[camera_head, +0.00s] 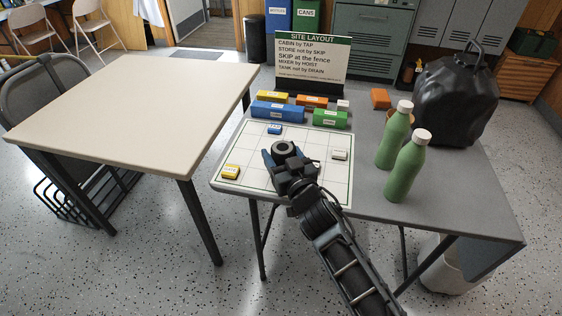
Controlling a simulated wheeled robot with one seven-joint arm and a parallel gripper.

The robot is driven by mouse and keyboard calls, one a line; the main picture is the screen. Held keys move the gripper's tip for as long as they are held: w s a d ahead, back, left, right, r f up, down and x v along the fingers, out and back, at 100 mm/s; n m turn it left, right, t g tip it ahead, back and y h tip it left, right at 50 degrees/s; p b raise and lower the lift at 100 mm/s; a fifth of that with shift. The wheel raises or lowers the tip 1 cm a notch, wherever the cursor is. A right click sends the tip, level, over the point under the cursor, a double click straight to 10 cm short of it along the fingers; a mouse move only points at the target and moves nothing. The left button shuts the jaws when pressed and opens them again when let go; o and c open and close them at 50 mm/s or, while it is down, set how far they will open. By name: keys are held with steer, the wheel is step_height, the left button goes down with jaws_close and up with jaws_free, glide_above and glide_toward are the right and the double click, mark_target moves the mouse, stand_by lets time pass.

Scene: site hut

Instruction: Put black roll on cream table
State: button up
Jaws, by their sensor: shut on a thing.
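The black roll (284,147) looks like a ring with a pale centre, and it sits in the jaws of my gripper (283,155). My gripper is shut on it, over the white grid board on the grey table. I cannot tell whether the roll is clear of the board. The cream table (135,100) stands to the left, with a bare top and dark legs. My wrist hides part of the board below the roll.
The grey table (450,195) holds a grid board (250,155) with small labelled blocks, coloured blocks (285,110), a layout sign (311,58), two green bottles (406,165) and a black container (457,95). A gap separates the tables. A dark chair (45,95) stands left of the cream table.

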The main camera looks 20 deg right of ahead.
steer(key=shift+f, duration=0.1)
steer(key=o, duration=1.1)
steer(key=shift+o, duration=0.2)
steer(key=shift+r, duration=0.2)
steer(key=s, duration=1.2)
steer(key=shift+f, duration=0.1)
